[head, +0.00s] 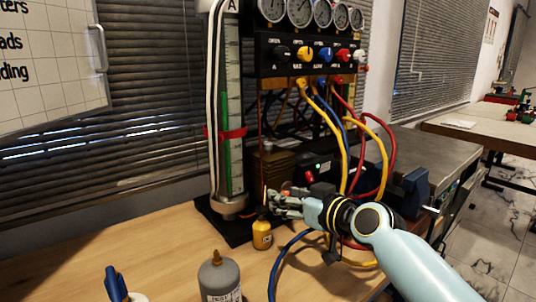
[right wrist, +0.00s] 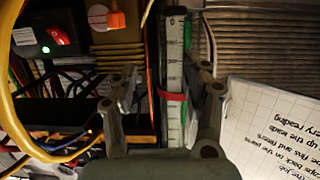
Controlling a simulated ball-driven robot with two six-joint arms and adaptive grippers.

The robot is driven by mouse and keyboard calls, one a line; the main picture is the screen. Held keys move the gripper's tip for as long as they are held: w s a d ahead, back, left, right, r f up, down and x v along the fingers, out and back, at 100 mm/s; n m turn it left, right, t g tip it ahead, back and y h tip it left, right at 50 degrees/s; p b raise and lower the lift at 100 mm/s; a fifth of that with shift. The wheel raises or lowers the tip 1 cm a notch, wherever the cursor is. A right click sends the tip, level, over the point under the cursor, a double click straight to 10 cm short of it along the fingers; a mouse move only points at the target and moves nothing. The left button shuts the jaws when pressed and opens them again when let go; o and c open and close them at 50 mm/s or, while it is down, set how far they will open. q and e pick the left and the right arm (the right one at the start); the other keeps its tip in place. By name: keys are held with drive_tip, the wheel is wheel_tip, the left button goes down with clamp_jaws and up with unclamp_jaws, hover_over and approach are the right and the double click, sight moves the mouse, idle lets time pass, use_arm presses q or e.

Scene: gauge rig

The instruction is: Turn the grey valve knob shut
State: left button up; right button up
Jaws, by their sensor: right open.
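The black valve panel (head: 310,62) carries a row of knobs under round gauges. A pale grey-white knob (head: 360,56) is at its right end, beside red, blue and yellow knobs; a dark knob (head: 281,53) is at the left end. I cannot tell for sure which one is the grey valve knob. My right gripper (head: 280,200) is well below the panel, near the foot of the gauge column. In the right wrist view its fingers (right wrist: 168,88) are spread and empty, with the column's scale behind them. No panel knob shows clearly there. My left gripper is out of view.
The gauge column (head: 234,130) stands behind my right gripper. A yellow bottle (head: 262,236) is close below the gripper, and a grey bottle (head: 219,280) is at the front. Yellow, red and blue hoses (head: 381,150) hang around my right arm. The left tabletop is mostly clear.

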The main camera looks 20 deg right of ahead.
sight(270, 146)
drive_tip(key=w+d+r+m+t+h, duration=0.1)
drive_tip(key=w+d+r+t, duration=0.2)
drive_tip(key=w+r, duration=0.35)
drive_tip(key=b+x, duration=0.2)
drive_tip(key=x, duration=0.7)
drive_tip(key=shift+w+a+f+b, duration=0.2)
drive_tip(key=shift+w+b, duration=0.1)
drive_tip(key=shift+b, duration=0.1)
drive_tip(key=shift+w+a+r, duration=0.1)
drive_tip(key=shift+w+r, duration=0.05)
drive_tip(key=shift+w, duration=0.35)
drive_tip(key=shift+c, duration=0.2)
clamp_jaws()
